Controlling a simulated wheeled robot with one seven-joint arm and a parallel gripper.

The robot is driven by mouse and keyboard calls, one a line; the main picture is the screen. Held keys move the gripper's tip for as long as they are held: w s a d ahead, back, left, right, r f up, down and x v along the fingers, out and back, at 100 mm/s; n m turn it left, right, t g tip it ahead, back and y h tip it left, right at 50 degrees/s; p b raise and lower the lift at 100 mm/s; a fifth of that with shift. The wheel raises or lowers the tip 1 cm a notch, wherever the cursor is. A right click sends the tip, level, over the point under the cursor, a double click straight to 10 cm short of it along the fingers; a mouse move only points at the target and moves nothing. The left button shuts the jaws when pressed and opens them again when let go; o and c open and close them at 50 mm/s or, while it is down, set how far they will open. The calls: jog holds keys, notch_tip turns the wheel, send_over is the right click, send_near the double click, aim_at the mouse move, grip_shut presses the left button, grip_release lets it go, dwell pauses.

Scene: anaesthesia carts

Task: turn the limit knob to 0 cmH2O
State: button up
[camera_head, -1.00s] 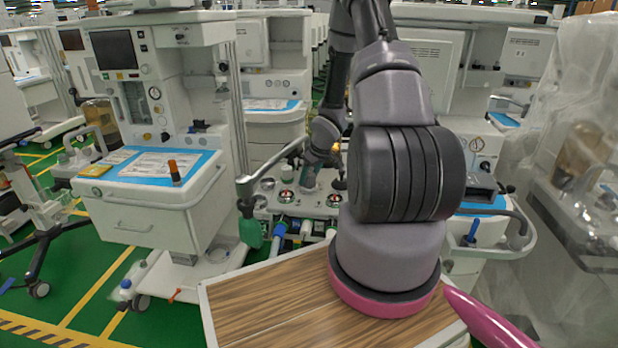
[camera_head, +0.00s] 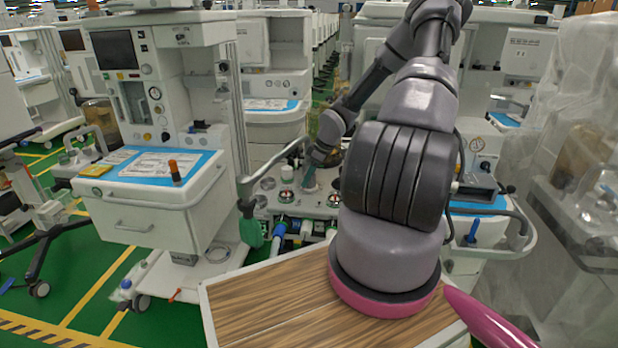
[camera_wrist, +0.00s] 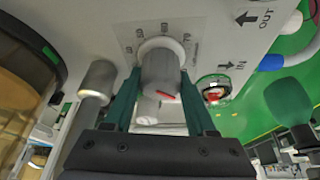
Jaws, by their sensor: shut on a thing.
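The limit knob (camera_wrist: 160,68) is a pale grey cylinder on a white panel, with a printed number scale around its base. A red mark shows on the knob's side nearest the camera, towards the lower right. My gripper (camera_wrist: 160,92) has one dark green finger on each side of the knob and is shut on it. The exact scale value at the mark cannot be read. In the head view my gripper (camera_head: 310,177) is down at the panel (camera_head: 262,200) of the middle cart, and the knob cannot be made out there.
A metal post (camera_wrist: 98,78) stands close left of the knob in the wrist view. A red-centred port (camera_wrist: 214,90) sits to the right, by the IN label. Blue and white hoses (camera_head: 279,230) hang below the panel. A left cart (camera_head: 150,190) stands beside it.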

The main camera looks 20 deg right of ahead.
jog(key=shift+d, duration=0.1)
jog(key=o, duration=1.4)
jog(key=v, duration=1)
jog(key=shift+s+d+r, duration=0.1)
jog(key=shift+r, duration=0.3)
jog(key=shift+r, duration=0.1)
